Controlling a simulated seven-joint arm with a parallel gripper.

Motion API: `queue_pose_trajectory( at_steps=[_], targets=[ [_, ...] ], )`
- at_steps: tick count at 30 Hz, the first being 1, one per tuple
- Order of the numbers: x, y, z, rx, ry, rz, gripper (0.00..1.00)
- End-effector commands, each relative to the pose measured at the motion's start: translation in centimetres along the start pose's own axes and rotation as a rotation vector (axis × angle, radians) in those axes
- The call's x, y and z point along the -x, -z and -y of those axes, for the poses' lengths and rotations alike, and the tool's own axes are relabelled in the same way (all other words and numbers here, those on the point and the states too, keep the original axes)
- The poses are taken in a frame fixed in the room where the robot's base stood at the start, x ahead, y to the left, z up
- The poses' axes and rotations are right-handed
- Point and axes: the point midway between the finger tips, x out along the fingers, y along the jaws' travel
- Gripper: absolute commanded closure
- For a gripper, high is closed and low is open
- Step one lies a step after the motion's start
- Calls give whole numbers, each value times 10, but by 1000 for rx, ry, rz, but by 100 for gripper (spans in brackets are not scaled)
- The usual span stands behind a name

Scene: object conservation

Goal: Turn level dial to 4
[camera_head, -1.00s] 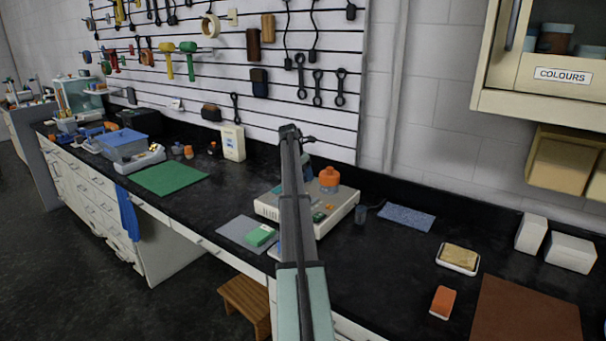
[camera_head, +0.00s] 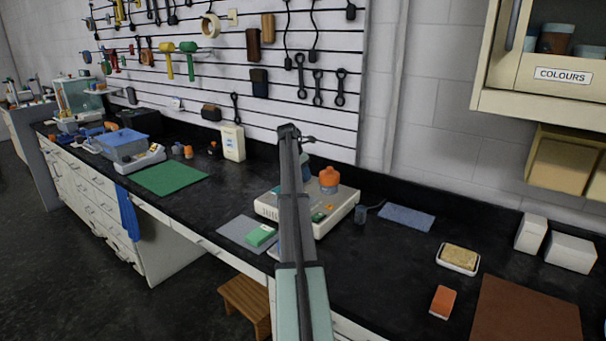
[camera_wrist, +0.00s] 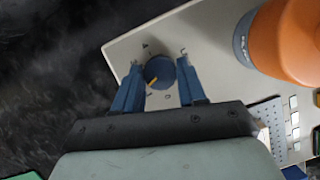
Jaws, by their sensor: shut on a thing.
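The level dial is a round blue knob (camera_wrist: 161,72) with a yellow pointer line, set on the pale panel of a device (camera_wrist: 205,30). In the wrist view the yellow line points to the lower left. Small dark marks ring the knob, too small to read surely. My gripper (camera_wrist: 160,80) is shut on the knob, one blue finger on each side. In the head view the device (camera_head: 340,218) stands on the black bench, and my arm hides the knob and my fingertips.
An orange-topped bottle (camera_head: 329,180) stands on the device, close right of the knob in the wrist view (camera_wrist: 285,40). A green block (camera_head: 262,235) on a grey mat lies left of the device.

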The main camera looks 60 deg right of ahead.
Motion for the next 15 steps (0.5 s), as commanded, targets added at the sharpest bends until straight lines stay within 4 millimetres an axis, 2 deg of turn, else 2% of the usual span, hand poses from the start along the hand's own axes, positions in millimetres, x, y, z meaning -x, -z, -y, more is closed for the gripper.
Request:
queue_pose_trajectory(
  at_steps=[15],
  targets=[
    [0, -3, -5, -417, 173, 1, 90]
  ],
)
